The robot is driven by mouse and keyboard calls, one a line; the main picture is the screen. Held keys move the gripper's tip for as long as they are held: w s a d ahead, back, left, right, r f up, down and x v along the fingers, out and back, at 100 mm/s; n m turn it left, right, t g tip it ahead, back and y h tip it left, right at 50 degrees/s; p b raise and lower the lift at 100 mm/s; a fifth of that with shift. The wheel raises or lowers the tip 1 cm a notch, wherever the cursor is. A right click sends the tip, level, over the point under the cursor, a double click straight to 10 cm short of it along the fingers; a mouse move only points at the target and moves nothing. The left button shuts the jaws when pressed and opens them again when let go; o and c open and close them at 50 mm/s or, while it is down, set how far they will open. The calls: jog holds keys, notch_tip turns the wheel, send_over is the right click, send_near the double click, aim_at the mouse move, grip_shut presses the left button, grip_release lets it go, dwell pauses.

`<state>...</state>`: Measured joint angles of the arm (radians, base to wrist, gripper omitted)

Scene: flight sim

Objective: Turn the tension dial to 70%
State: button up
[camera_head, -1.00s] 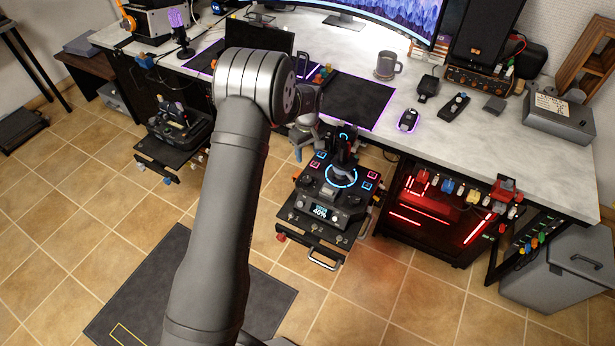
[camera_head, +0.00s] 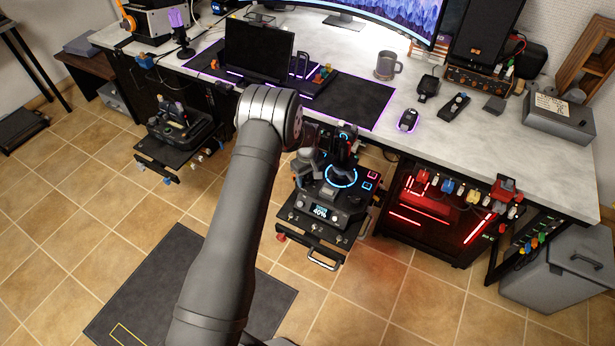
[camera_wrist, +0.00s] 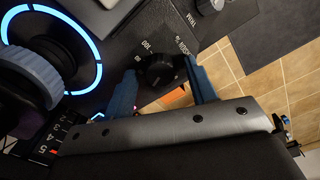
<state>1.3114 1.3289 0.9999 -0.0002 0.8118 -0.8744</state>
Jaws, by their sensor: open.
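A black round dial (camera_wrist: 160,70), with a partly readable scale ending in 100 beside it, sits on the dark joystick panel (camera_wrist: 110,60). In the wrist view my gripper (camera_wrist: 158,72) is open, with one blue finger on each side of the dial. Whether the fingers touch it I cannot tell. In the head view my gripper (camera_head: 302,190) is low over the left side of the panel (camera_head: 345,212), and the arm hides the dial there. The panel's small lit display (camera_head: 320,211) appears to read 40%.
The joystick (camera_head: 345,150) stands in a glowing blue ring right of my gripper. A second knob (camera_wrist: 208,4) is at the top of the wrist view. The desk (camera_head: 455,135) is behind the panel. Open tiled floor (camera_head: 400,300) lies in front.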

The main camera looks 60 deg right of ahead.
jog(key=shift+c, duration=0.2)
jog(key=c, duration=0.9)
jog(key=shift+c, duration=0.2)
jog(key=shift+m, duration=0.3)
jog(key=m, duration=1.1)
jog(key=o, duration=1)
